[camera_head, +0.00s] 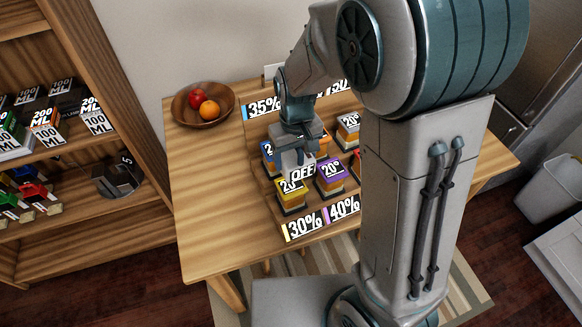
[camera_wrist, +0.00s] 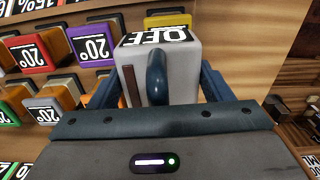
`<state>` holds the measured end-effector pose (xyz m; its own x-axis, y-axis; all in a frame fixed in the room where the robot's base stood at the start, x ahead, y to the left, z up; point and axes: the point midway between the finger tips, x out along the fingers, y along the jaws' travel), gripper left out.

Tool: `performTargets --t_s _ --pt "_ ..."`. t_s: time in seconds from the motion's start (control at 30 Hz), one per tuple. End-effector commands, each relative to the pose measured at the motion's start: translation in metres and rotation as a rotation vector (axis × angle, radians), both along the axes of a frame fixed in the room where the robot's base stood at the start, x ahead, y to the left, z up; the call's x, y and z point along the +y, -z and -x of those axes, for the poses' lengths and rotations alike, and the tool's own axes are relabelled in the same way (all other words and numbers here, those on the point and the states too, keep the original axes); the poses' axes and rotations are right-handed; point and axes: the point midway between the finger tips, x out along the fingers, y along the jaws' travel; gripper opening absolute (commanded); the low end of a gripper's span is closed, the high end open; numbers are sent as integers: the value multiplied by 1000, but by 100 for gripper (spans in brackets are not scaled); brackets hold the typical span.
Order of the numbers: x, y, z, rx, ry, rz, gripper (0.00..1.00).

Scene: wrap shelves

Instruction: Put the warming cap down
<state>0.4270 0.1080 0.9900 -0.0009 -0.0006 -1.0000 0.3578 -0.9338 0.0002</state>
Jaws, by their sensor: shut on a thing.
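The warming cap is probably the white block marked OFF (camera_head: 297,161), with a dark handle on its near side. My gripper (camera_head: 298,140) is shut on it, above the left part of the block group on the table. In the wrist view the cap (camera_wrist: 182,62) sits between the two blue fingers of my gripper (camera_wrist: 158,88). I cannot tell whether its underside touches anything. Close by are a yellow block marked 20° (camera_head: 291,192), a purple one (camera_head: 331,173) and a blue one (camera_head: 268,155) partly hidden by my gripper.
The wooden table (camera_head: 210,220) is bare at its left and front left. A bowl (camera_head: 183,116) with an apple and an orange stands at its back left. Percent labels (camera_head: 304,226) line the board's edges. A shelf (camera_head: 60,230) with ML boxes is at left.

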Motion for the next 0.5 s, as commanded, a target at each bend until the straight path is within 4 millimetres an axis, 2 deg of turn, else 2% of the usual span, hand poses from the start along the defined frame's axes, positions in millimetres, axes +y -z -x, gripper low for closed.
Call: performTargets --t_s 0.1,0.23,0.5 --pt "9 6 9 0 -2 0 38" --pt "12 13 11 0 1 0 38" --pt "11 46 11 2 0 2 38"
